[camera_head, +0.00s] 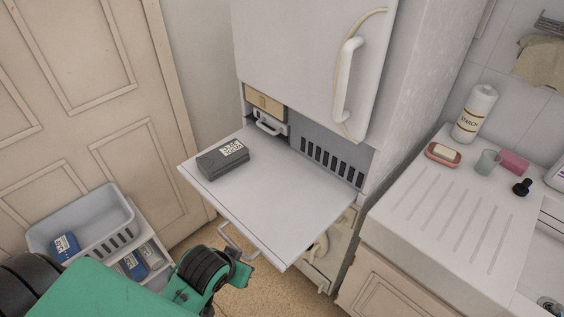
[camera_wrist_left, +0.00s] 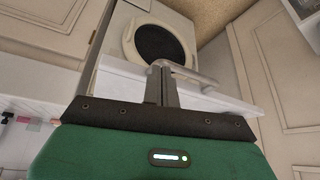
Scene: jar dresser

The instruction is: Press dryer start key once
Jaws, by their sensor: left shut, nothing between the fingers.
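A white dryer (camera_wrist_left: 185,28) with a round dark door (camera_wrist_left: 160,43) shows in the left wrist view, beyond the pull-out shelf. I cannot make out its start key in either view. My left gripper (camera_wrist_left: 161,75) is shut and empty. Its fingertips are close to the grey bar handle (camera_wrist_left: 188,74) on the shelf front; I cannot tell if they touch it. In the head view my green left arm comes in at the bottom left, below the handle (camera_head: 232,240). My right gripper is not in view.
The white shelf (camera_head: 270,200) sticks out from the tall white cabinet, with a dark labelled box (camera_head: 225,168) on it. A grey basket (camera_head: 85,215) stands at left by the door. At right, a draining board (camera_head: 440,220) holds a starch bottle (camera_head: 475,113) and soap dish (camera_head: 443,157).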

